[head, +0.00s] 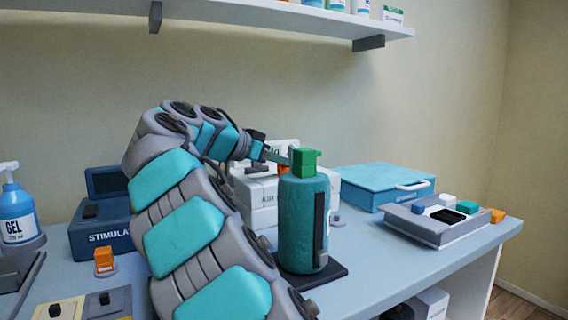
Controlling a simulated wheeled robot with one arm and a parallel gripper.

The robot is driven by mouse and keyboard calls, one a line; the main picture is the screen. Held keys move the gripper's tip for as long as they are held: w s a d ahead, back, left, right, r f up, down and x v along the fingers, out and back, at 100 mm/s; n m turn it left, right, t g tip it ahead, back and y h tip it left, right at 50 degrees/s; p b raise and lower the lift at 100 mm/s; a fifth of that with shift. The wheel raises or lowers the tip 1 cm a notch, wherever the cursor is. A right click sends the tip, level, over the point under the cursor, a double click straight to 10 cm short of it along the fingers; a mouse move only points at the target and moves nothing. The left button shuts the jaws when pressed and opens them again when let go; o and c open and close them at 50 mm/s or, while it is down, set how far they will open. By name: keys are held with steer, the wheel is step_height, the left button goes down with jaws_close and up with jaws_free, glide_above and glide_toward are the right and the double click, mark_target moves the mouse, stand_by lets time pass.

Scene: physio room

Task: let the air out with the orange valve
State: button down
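Several orange pieces show in the head view. An orange block-shaped piece (103,261) stands on a small round grey base at the left of the table. Another orange piece (497,216) is at the right table edge, beside the grey tray. A bit of orange (284,170) shows behind my gripper, mostly hidden. I cannot tell which is the valve. A teal cylinder (296,225) stands upright on a dark plate, with a green block (304,161) on top. My gripper (277,156) is just left of the green block; its fingers are too small to read.
The grey tray (470,231) holds blue, white, green and black pieces. A blue case (378,186) lies behind it. White boxes (256,203) stand behind the cylinder. A gel bottle (17,212) and a dark stimulator box (88,240) are at left. A shelf (250,14) hangs above.

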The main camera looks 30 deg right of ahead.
steer(key=shift+s+f+n+t+y+b, duration=0.1)
steer(key=shift+f+n+t+y+b, duration=0.1)
steer(key=shift+n+t+b, duration=0.5)
steer(key=shift+f+n+t+y+b, duration=0.2)
steer(key=shift+n+t+b, duration=0.15)
steer(key=shift+b, duration=0.65)
steer(key=shift+n+t+y+b, duration=0.6)
steer(key=shift+n+t+b, duration=0.25)
steer(key=shift+n+t, duration=0.25)
steer(key=shift+r+n+t, duration=0.15)
steer(key=shift+n+t, duration=0.1)
steer(key=shift+t, duration=0.1)
steer(key=shift+n+t+y, duration=1)
steer(key=shift+n+y, duration=0.1)
steer(key=shift+b, duration=0.3)
steer(key=c, duration=0.9)
jaws_free()
steer(key=shift+r, duration=0.2)
